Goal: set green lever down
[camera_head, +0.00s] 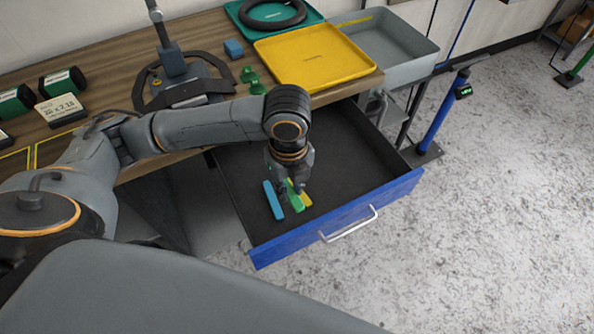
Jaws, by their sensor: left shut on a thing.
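The green lever (296,201) is a short green bar inside the open blue-fronted drawer (355,170). My left gripper (291,184) points down into the drawer and is shut on the green lever. The lever stands between a blue lever (273,200) on its left and a yellow lever (306,199) on its right. The gripper hides the lever's upper end. I cannot tell whether the lever touches the drawer floor. My right gripper is not in view.
The wooden workbench (110,52) above the drawer holds a yellow tray (315,56), a teal tray (270,13), green parts (252,80) and a blue block (233,48). A grey bin (392,40) is at the bench's right end. The drawer's right part is bare.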

